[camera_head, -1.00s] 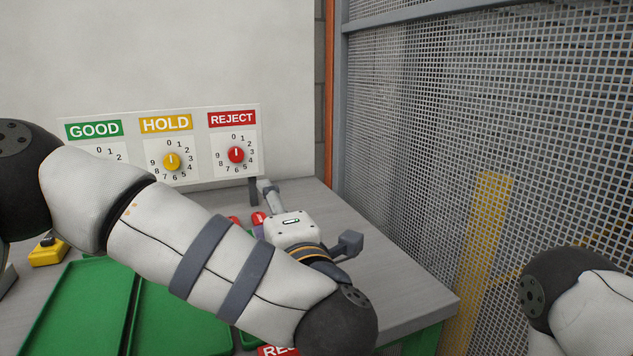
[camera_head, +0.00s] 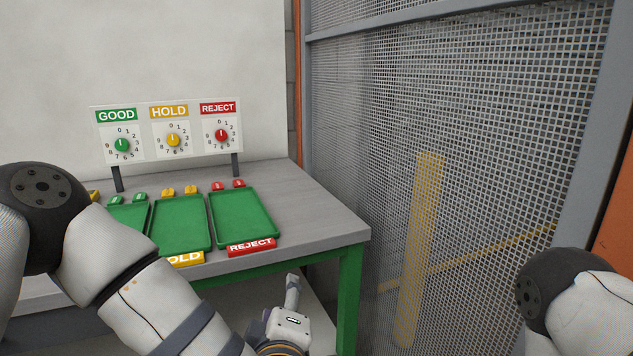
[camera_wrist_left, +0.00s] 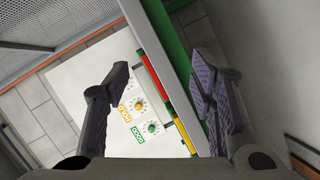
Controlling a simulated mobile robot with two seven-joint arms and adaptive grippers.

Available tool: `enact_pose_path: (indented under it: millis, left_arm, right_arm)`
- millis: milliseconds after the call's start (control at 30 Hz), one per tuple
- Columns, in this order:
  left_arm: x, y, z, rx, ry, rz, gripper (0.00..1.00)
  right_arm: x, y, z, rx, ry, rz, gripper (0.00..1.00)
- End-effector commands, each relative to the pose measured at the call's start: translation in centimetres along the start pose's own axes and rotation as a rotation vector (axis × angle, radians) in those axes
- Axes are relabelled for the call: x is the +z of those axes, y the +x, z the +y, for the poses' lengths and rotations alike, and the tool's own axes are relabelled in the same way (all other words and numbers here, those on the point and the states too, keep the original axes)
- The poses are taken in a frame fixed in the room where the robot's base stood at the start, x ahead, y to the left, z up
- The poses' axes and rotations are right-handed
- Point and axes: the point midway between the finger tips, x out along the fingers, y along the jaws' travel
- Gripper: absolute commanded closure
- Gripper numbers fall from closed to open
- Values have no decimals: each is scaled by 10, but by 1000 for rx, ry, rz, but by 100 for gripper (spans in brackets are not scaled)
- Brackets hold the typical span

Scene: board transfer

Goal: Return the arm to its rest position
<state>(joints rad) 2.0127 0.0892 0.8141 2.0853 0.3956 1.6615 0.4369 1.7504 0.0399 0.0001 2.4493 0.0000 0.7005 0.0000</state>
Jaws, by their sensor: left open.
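My left gripper (camera_head: 290,308) is in front of the table's front edge, below the REJECT tray in the head view. Its jaws are apart in the left wrist view (camera_wrist_left: 160,92), with nothing between the fingers. My left arm crosses the lower left of the head view. Part of my right arm shows at the lower right, but its gripper is out of the picture.
The grey table (camera_head: 310,215) has a green leg (camera_head: 349,300). It bears the HOLD tray (camera_head: 180,225), the REJECT tray (camera_head: 243,218) and a partly covered GOOD tray (camera_head: 128,216), all empty where visible. A dial panel (camera_head: 196,143) stands behind. A mesh fence (camera_head: 480,130) is at right.

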Motion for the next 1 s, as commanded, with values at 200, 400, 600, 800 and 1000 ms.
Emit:
enact_pose_path:
  millis: [200,400,600,800,1000]
  left_arm:
    - [41,-48,-168,-252,436,-418,49]
    - [24,-151,-308,-521,759,-840,49]
    - [-23,-254,-380,-743,928,-1177,49]
    - [-43,-289,-394,-815,966,-1291,49]
    - [-43,-289,-394,-815,966,-1291,49]
  right_arm:
    - [1,0,0,0,0,-2,100]
    - [1,0,0,0,0,-2,100]
    - [1,0,0,0,0,-2,100]
    - [1,0,0,0,0,-2,100]
    - [1,0,0,0,0,-2,100]
